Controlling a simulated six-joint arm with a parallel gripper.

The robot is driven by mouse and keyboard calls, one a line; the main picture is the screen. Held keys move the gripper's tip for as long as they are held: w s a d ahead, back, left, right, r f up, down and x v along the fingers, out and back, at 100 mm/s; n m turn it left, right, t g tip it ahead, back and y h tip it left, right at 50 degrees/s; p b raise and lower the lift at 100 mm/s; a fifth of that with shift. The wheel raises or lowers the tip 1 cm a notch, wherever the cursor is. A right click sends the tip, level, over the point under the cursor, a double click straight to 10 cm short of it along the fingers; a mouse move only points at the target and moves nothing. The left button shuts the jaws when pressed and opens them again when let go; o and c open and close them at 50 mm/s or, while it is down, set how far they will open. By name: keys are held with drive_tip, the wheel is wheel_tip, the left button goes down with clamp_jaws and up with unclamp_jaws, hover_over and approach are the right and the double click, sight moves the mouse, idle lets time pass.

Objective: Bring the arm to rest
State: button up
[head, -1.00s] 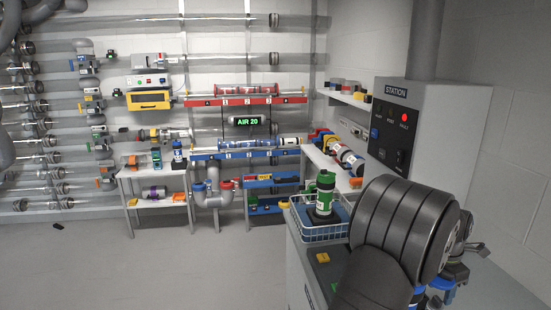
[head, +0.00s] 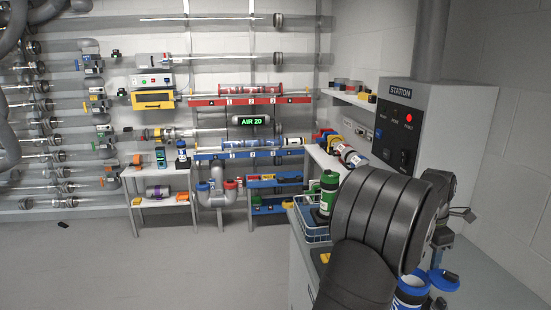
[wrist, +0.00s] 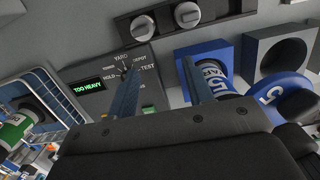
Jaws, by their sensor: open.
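My gripper (wrist: 160,62) is open in the wrist view, with its two fingers apart and nothing held between them. Past the fingers is a dark panel with a dial and a lit green display (wrist: 88,87) reading TOO HEAVY. A blue and white labelled canister (wrist: 213,72) stands beyond the right finger, which partly covers it. In the head view my black arm fills the lower right and hides most of the gripper. A blue-topped canister (head: 411,291) shows below the arm.
A wire basket (head: 313,231) holds a green and white canister (head: 327,192) just left of my arm. The grey STATION cabinet (head: 440,110) with a red light stands behind the arm. A blue numbered ring (wrist: 275,97) is at right in the wrist view.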

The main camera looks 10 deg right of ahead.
drive_tip(key=w+a+f+m, duration=0.2)
drive_tip(key=w+a+m, duration=0.1)
drive_tip(key=w+a, duration=1.7)
drive_tip(key=s+a+f+m, duration=0.1)
drive_tip(key=a+f+m, duration=0.3)
drive_tip(key=a+f, duration=0.3)
drive_tip(key=s+a+f+m+g, duration=0.1)
drive_tip(key=a+f+m, duration=0.3)
drive_tip(key=a, duration=1)
drive_tip(key=shift+a+f+y, duration=0.2)
drive_tip(key=shift+f+y, duration=0.2)
drive_tip(key=shift+f, duration=1.5)
drive_tip(key=shift+s, duration=0.1)
